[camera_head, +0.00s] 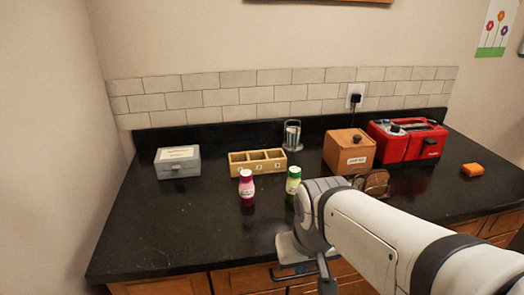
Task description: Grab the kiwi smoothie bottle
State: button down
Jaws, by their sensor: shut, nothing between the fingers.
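A bottle with a green cap and light green body (292,186), which looks like the kiwi smoothie, stands upright on the black counter in front of the wooden compartment box. Its lower right is close to my arm's outline in the picture, and its label is too small to read. My gripper (325,284) hangs at the lower end of my arm, at the bottom edge of the picture, partly cut off. It is shut and empty, nearer to me than the bottle and apart from it.
A pink bottle (246,185) stands just left of the green one. Behind are a wooden three-compartment box (237,169) and a metal holder (292,136). A grey box (178,163) is at left. A wooden box (350,153) and red toaster (407,142) stand right. The counter's front left is clear.

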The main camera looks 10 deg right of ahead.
aim_at(293, 181)
jog(key=u, duration=0.05)
jog(key=k, duration=1.1)
jog(key=z, duration=0.45)
jog(key=i, duration=1.5)
jog(key=u, duration=0.4)
